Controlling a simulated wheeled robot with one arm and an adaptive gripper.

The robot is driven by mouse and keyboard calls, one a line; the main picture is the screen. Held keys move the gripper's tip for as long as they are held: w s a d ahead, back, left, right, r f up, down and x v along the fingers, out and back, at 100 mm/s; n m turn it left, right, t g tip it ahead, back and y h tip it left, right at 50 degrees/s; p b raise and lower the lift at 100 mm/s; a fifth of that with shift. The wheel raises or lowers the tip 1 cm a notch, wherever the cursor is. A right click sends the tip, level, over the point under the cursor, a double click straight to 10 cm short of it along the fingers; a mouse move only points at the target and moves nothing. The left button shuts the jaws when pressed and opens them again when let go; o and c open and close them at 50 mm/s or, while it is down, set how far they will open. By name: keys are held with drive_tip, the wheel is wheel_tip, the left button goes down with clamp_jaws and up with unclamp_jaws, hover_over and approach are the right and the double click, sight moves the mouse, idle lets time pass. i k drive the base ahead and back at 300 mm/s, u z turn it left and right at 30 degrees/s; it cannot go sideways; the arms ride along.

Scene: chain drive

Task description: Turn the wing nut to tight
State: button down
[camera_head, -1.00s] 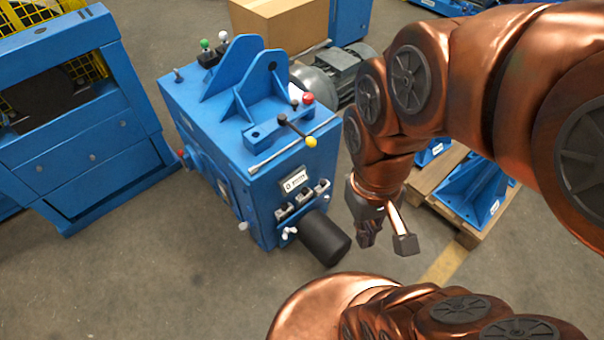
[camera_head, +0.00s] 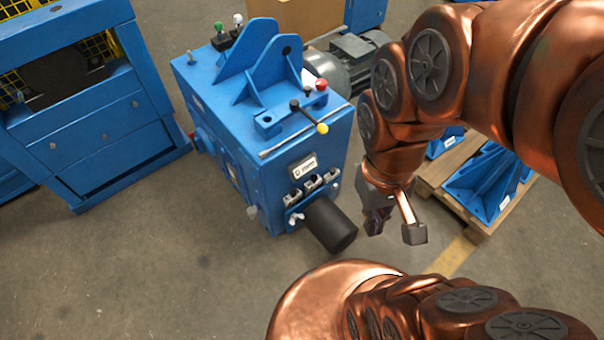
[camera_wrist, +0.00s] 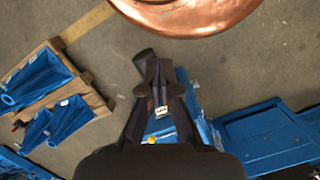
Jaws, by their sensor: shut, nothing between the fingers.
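The small pale wing nut (camera_head: 297,217) sits low on the front of the blue machine (camera_head: 305,149), just left of the black cylinder (camera_head: 329,224). My gripper (camera_head: 374,224) is shut and empty. It hangs to the right of the cylinder in the head view, apart from the machine and the wing nut. In the wrist view my shut fingers (camera_wrist: 157,76) are in front of the machine, with the black cylinder (camera_wrist: 145,61) beyond their tips. I cannot make out the wing nut in the wrist view.
A row of small clamps (camera_head: 315,183) and a label plate (camera_head: 303,167) are above the cylinder. A yellow-knobbed lever (camera_head: 322,128) sticks out on top. A pallet (camera_head: 437,174) with blue brackets stands at right. Another blue machine (camera_head: 95,145) stands at left. Open floor lies in front.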

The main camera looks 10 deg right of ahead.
sight(294, 216)
drive_tip(key=k, duration=0.5)
drive_tip(key=u, duration=2.1)
drive_tip(key=i, duration=1.35)
drive_tip(key=z, duration=2.3)
